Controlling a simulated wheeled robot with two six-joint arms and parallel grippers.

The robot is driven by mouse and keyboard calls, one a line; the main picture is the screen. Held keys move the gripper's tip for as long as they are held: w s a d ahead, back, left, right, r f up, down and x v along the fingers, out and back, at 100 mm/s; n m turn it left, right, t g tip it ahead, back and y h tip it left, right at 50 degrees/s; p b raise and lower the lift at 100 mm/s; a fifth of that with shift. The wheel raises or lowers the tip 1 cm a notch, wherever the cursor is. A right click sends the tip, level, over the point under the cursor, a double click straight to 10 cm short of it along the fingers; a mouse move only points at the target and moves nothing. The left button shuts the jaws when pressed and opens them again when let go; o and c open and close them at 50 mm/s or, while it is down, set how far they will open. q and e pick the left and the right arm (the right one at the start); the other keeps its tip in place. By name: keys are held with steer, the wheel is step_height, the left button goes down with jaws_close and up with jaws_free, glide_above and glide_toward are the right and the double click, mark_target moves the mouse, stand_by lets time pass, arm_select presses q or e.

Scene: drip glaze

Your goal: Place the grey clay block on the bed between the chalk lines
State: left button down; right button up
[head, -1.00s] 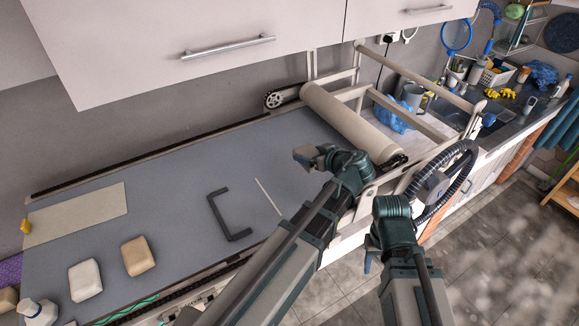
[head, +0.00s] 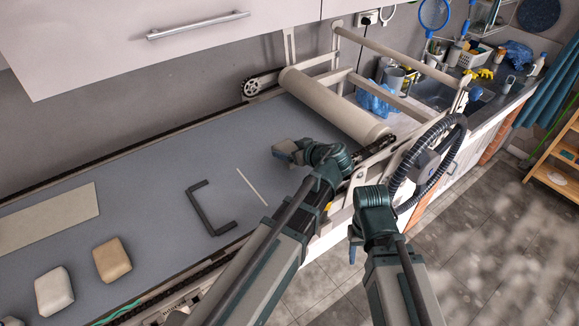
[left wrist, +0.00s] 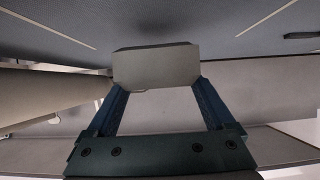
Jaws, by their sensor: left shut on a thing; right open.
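The grey clay block (head: 284,147) is in my left gripper (head: 291,152), over the grey bed (head: 150,180) in front of the roller. In the left wrist view the block (left wrist: 155,66) sits between the two blue fingers (left wrist: 158,95), which are shut on it. A dark shadow lies on the bed beyond it; I cannot tell its exact height. One pale chalk line (head: 252,187) shows left of the gripper. In the left wrist view a pale line runs on each side of the block, left (left wrist: 60,30) and right (left wrist: 268,15). My right gripper (head: 352,250) is open, low beside the bed.
The roller (head: 335,108) spans the bed behind the left gripper. A dark bracket (head: 197,207) lies left of the chalk line. A tan block (head: 112,260), a cream block (head: 54,292) and a beige sheet (head: 45,218) lie further left. Bed between bracket and sheet is clear.

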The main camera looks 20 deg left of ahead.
arm_select(q)
steer(key=shift+f+b, duration=1.9)
steer(key=shift+f, duration=0.1)
steer(key=shift+r, duration=0.15)
jaws_free()
